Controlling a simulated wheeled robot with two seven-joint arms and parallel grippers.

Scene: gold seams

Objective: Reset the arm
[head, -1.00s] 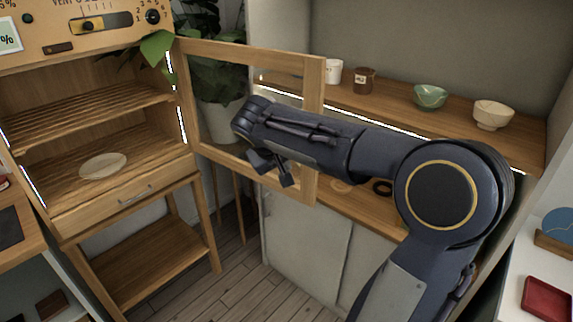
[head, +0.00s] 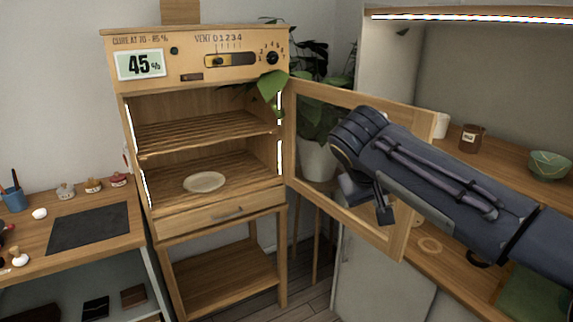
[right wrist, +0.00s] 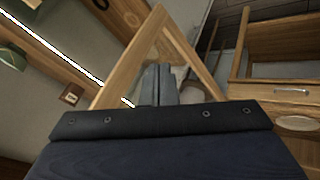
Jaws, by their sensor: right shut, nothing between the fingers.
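My right arm comes in from the right in the head view. Its gripper (head: 372,203) hangs beside the open, wood-framed glass door (head: 345,97) of the wooden cabinet (head: 205,75). In the right wrist view the gripper's fingers (right wrist: 158,85) are together and empty, in front of the door frame (right wrist: 130,55). I cannot tell whether it touches the door. A pale round plate (head: 204,182) lies on the cabinet's lower slatted shelf. My left gripper is not in view.
At the left a wooden desk (head: 120,238) bears a dark mat (head: 88,228), a blue pen cup (head: 14,200) and small pots. At the right a shelf (head: 500,163) holds a brown jar (head: 472,138) and a green bowl (head: 548,164). A potted plant (head: 318,120) stands behind the door.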

